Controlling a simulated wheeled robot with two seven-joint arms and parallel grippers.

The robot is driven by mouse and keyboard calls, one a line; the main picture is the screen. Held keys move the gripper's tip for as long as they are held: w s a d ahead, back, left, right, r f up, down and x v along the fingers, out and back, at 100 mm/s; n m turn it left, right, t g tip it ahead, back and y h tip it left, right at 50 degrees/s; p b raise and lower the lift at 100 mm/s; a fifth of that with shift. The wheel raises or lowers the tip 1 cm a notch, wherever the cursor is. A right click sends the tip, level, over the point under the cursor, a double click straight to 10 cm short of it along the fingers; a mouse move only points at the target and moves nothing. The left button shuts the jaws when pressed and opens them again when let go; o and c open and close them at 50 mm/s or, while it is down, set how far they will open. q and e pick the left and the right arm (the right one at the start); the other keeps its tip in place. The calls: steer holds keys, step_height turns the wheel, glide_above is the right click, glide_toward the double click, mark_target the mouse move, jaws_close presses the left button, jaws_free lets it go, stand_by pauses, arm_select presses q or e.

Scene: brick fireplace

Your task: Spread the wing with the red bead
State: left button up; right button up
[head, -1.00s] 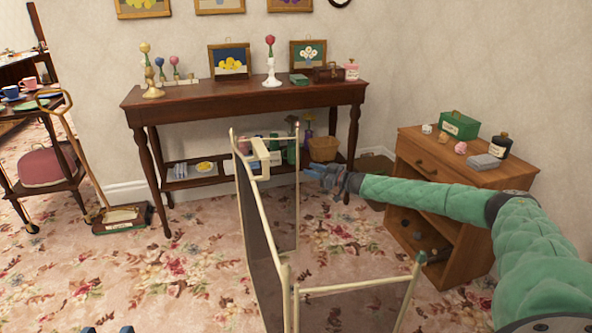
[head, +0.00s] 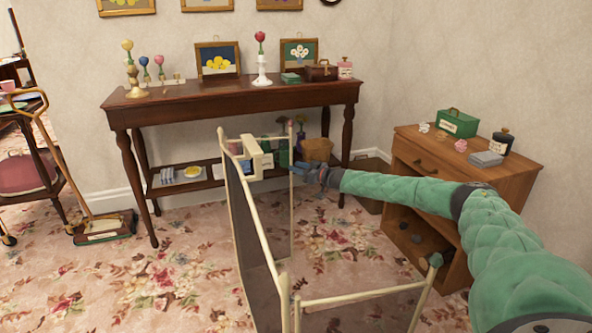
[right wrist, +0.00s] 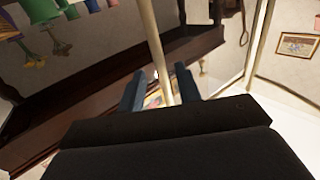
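A folding screen with a cream frame and dark see-through panels stands on the carpet. Its middle panel (head: 250,215) runs away from me. The far wing (head: 277,200) ends in a cream post with a red bead (head: 290,123) on top. The near wing (head: 360,298) reaches out to the right and has a green bead (head: 436,260). My right gripper (head: 297,170) is at the far wing's post, below the red bead. In the right wrist view the post (right wrist: 160,60) passes between its spread fingers (right wrist: 160,88), with slight gaps visible. My left gripper is out of view.
A dark side table (head: 235,96) with ornaments stands behind the screen. A cream boxy thing (head: 259,160) is at the middle panel's top. Carpet (head: 165,265) is clear left of the screen.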

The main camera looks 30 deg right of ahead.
steer(key=shift+w+a, duration=0.3)
steer(key=shift+w, duration=0.2)
steer(key=shift+c, duration=0.4)
jaws_close()
